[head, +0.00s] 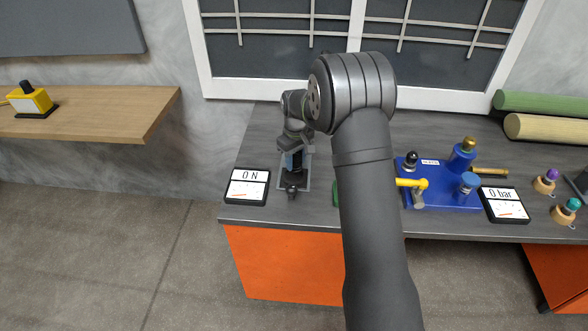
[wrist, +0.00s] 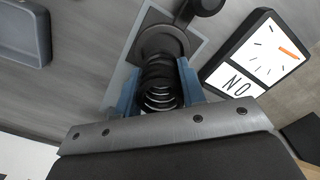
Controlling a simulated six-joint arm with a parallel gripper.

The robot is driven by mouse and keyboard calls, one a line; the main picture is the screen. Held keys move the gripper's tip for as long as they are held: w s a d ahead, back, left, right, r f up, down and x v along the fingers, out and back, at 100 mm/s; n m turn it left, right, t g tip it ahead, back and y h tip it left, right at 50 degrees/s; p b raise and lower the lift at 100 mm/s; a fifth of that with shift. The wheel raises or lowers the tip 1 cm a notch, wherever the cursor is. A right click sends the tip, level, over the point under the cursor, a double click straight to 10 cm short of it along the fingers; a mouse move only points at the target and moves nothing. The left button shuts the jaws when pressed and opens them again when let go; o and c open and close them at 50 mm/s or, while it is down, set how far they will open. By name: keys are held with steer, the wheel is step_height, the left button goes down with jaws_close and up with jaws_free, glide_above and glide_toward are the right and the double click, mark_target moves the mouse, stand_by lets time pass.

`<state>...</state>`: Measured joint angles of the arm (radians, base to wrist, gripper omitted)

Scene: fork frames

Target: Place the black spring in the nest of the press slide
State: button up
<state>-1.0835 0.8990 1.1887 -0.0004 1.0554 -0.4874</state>
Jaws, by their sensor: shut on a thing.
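The black spring (wrist: 158,88) is between the blue fingers of my gripper (wrist: 160,84), which is shut on it. The spring's far end overlaps a dark round piece, which looks like the nest of the press slide (wrist: 157,40). I cannot tell whether the spring touches it or hangs just above. A dark round knob (wrist: 207,4) is beside the nest. In the head view, my gripper (head: 293,160) points down over the small press (head: 292,190) on the grey bench. The arm and gripper hide most of the press, and the spring cannot be made out there.
A display reading 0 N (head: 247,186) stands close left of the press. A blue fixture (head: 445,201) with a yellow handle and a 0 bar display (head: 507,205) are to the right. A grey tray (wrist: 22,35) shows in the wrist view. The bench's front edge is near.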

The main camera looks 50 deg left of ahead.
mark_target(294, 169)
steer(key=shift+s+a+f, duration=0.15)
steer(key=shift+a+f, duration=0.1)
steer(key=shift+f, duration=1.95)
steer(key=shift+f, duration=0.1)
steer(key=o, duration=0.8)
steer(key=shift+c, duration=0.2)
step_height(294, 169, up, 12)
steer(key=shift+r, duration=0.15)
step_height(294, 169, down, 12)
steer(key=shift+r, duration=1.7)
steer(key=shift+f, duration=0.15)
